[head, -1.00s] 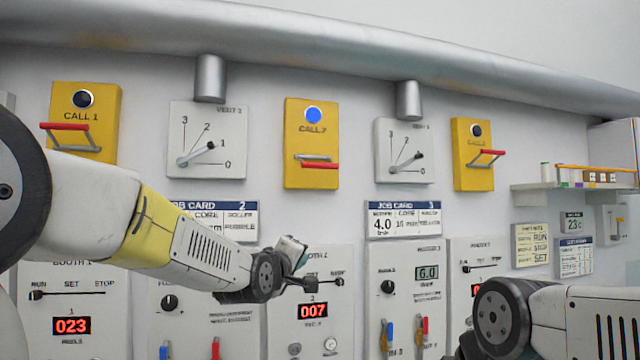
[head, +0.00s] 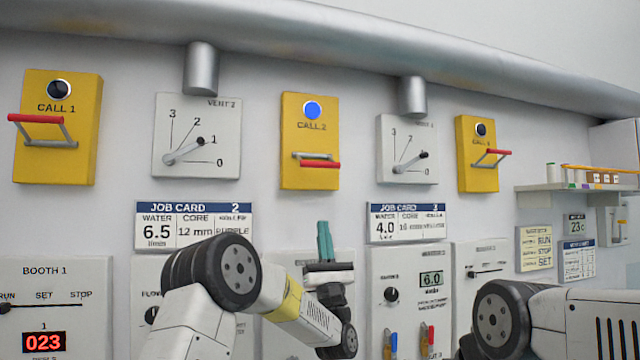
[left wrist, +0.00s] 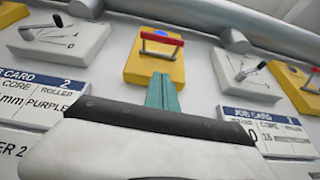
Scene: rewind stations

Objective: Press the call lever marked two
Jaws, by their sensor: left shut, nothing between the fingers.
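The CALL 2 box (head: 310,130) is yellow, on the wall at the middle of the head view, with a lit blue lamp (head: 313,111). Its lever (head: 320,165) has a red bar sitting just below its grey pivot bar. In the left wrist view the red lever bar (left wrist: 162,38) is ahead of the fingertips. My left gripper (head: 324,228) is shut and empty, its teal fingers pointing up, below the box and apart from the lever. The fingers also show in the left wrist view (left wrist: 162,82). My right gripper is out of sight.
The CALL 1 box (head: 58,115) and the third call box (head: 478,150) have dark lamps and raised red bars. Vent dials (head: 197,135) (head: 408,150) flank CALL 2. Job cards (head: 193,226) (head: 405,222) and control panels are below. A shelf (head: 575,187) juts out at right.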

